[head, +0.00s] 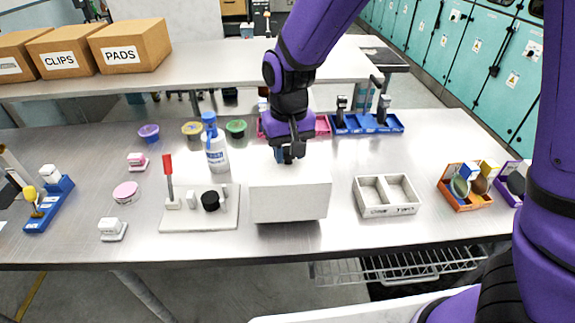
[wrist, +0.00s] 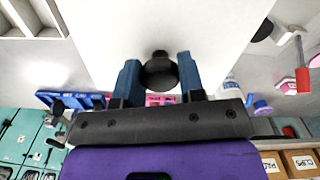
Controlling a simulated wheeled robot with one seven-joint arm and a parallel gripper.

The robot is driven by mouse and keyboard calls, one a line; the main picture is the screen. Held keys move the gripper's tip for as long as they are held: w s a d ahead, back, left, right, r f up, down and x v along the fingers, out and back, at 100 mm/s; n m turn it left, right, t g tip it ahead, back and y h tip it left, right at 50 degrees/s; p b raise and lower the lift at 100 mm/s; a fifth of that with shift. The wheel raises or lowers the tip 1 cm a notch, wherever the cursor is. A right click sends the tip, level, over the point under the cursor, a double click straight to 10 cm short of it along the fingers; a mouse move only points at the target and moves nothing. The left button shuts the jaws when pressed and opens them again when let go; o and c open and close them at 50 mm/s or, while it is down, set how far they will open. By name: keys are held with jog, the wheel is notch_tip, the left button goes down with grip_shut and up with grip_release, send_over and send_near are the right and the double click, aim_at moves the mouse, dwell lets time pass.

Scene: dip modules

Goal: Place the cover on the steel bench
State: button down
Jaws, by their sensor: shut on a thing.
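The cover (head: 290,195) is a white box with a black knob on top, upright at the middle of the steel bench (head: 335,225). Its lower edge is near the bench's front part; I cannot tell whether it touches the bench. My gripper (head: 289,155) is above the cover, pointing down. In the wrist view, the blue fingers of my gripper (wrist: 160,80) are shut on the black knob (wrist: 160,72), with the white cover (wrist: 150,25) beyond. Whatever is under or inside the cover is hidden.
Left of the cover is a white base plate (head: 180,222) with a red-handled lever (head: 168,178) and a black knob. A spray bottle (head: 215,150) stands behind it. A two-compartment tray (head: 387,210) is to the right. Blue trays (head: 367,124) stand behind.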

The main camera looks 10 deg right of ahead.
aim_at(289, 164)
jog(key=shift+f, duration=1.95)
jog(key=c, duration=0.7)
grip_release()
